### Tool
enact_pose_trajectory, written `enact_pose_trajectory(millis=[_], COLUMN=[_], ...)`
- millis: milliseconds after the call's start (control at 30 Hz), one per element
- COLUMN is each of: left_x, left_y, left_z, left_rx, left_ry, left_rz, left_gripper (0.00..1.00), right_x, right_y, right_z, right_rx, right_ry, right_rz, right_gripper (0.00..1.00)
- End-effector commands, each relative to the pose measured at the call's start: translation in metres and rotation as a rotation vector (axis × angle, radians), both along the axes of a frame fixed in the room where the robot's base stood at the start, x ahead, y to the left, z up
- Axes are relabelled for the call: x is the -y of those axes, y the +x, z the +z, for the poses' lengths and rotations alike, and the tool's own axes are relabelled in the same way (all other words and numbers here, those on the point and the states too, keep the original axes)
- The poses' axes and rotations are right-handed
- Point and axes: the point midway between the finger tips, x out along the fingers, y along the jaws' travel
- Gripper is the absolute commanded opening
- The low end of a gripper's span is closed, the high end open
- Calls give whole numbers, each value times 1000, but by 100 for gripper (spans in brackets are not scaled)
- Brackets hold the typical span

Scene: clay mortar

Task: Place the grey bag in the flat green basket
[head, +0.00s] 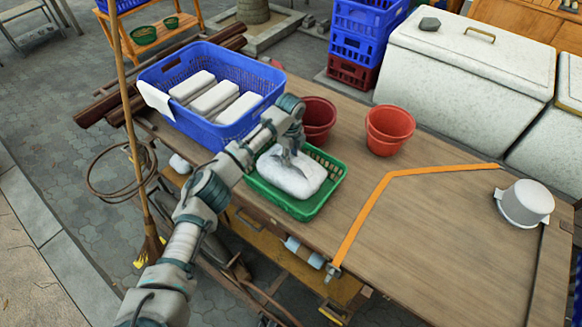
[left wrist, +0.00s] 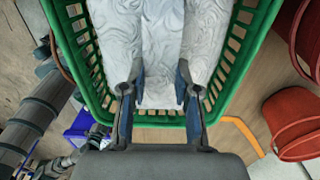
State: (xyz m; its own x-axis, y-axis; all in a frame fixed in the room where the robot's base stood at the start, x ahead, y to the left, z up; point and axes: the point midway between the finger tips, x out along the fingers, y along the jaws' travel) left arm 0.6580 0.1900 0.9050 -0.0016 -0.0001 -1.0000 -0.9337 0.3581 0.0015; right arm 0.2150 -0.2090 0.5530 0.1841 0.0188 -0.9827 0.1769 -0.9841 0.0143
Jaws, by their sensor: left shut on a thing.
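The grey bag (head: 292,174) looks pale and lumpy and lies inside the flat green basket (head: 306,211) on the table. In the left wrist view the bag (left wrist: 160,50) fills the middle of the green basket (left wrist: 265,45), with the basket walls on both sides. My left gripper (head: 288,155) reaches down onto the top of the bag. In the left wrist view its two fingers (left wrist: 159,92) are shut on the bag, with a fold of it between them. My right gripper is in neither view.
A blue basket (head: 235,133) with several white packages stands behind my left arm. An orange strap (head: 371,205) and a white pot (head: 526,204) lie farther right. The table's middle right is clear.

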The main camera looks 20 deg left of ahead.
Motion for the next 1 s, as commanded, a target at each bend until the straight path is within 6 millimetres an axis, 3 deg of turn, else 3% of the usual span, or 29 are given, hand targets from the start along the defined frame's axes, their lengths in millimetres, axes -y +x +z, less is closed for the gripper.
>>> enact_pose_trajectory(millis=[400, 600, 633, 700, 1000], left_x=[-1, 0, -1, -1, -1], left_y=[1, 1, 0, 0, 1], left_z=[-44, -45, -46, -46, -46], left_rx=[1, 3, 1, 1, 1], left_ry=[-3, -2, -1, -1, -1], left_rz=[1, 1, 1, 1, 1], left_gripper=[0, 0, 38, 55, 55], right_x=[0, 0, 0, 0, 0], right_y=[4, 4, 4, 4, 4], right_z=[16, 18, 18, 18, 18], right_rx=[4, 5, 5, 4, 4], right_ry=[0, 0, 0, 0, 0], right_rz=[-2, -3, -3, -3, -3], right_gripper=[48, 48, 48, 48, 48])
